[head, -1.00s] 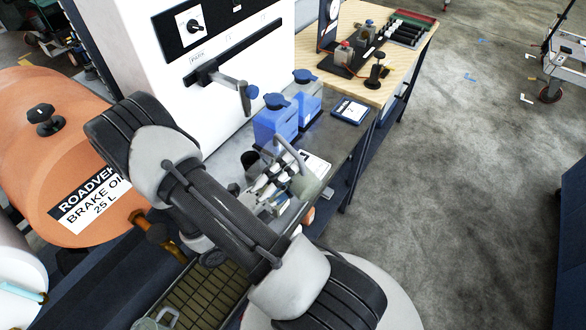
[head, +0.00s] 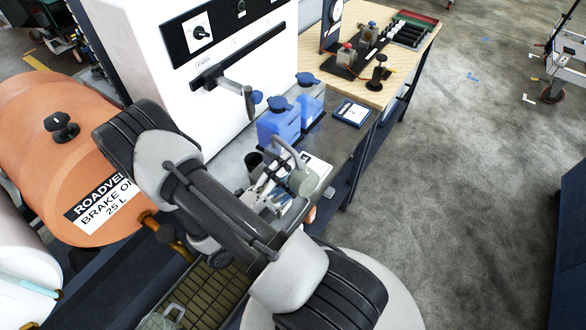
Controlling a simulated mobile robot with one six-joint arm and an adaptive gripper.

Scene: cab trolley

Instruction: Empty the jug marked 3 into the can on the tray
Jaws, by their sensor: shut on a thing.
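My gripper (head: 278,180) is shut on a grey-green translucent jug (head: 304,181) with a curved handle, over the grey bench top. My arm crosses in front and hides part of the jug and gripper. No number can be read on the jug. A dark open-topped cup or can (head: 253,160) stands just left of the gripper, partly hidden. I cannot tell whether it is the can on the tray, and I cannot see whether anything is pouring.
Two blue containers (head: 279,123) stand behind the jug, beside a blue-framed card (head: 352,113). The white cabinet (head: 215,85) has a projecting lever. A slatted grate (head: 215,287) with a clear jug (head: 163,318) lies below.

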